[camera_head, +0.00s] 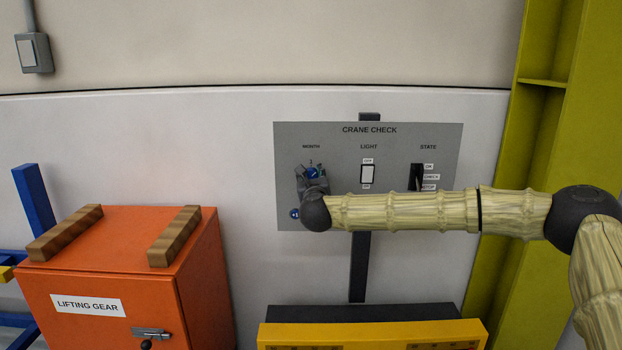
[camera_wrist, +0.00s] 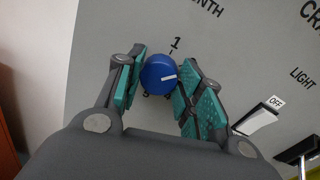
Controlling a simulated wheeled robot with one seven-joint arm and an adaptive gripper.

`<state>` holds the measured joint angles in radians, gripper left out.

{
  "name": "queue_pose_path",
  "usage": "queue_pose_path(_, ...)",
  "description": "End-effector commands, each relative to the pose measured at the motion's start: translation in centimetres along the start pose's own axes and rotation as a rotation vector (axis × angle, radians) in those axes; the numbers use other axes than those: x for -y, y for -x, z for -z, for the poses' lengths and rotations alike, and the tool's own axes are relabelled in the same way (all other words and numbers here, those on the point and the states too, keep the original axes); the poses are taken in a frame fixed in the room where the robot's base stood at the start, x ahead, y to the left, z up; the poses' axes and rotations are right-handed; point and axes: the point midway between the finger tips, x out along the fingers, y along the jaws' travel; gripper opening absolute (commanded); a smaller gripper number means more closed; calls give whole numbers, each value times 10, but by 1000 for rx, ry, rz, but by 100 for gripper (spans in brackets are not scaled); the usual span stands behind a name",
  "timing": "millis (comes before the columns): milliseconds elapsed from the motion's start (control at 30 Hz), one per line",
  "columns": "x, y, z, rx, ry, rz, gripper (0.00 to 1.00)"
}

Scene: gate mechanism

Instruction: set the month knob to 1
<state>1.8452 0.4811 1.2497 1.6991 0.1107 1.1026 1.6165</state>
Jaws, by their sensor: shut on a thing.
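The blue month knob (camera_wrist: 158,75) is round, with a white pointer line. In the wrist view the pointer aims to the right and slightly up, away from the "1" mark (camera_wrist: 177,42) above the knob. My gripper (camera_wrist: 161,66) is shut on the knob, with teal pads on its left and right sides. In the head view my gripper (camera_head: 312,180) covers most of the knob (camera_head: 313,173) and the lower part of its dial. The marks below the knob are partly hidden and too small to read surely.
The grey CRANE CHECK panel (camera_head: 395,140) also carries a light switch (camera_head: 368,174) and a state lever (camera_head: 416,176), right of the knob. A yellow box (camera_head: 370,333) stands below. An orange LIFTING GEAR cabinet (camera_head: 120,260) is left. A yellow-green column (camera_head: 560,110) stands right.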

Motion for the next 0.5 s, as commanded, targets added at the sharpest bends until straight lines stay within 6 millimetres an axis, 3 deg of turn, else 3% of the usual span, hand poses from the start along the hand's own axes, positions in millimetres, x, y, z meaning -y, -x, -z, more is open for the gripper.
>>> queue_pose_path(267, 0, 0, 1, -1, 54, 1, 13)
queue_pose_path(500, -1, 0, 1, -9, 207, -1, 13)
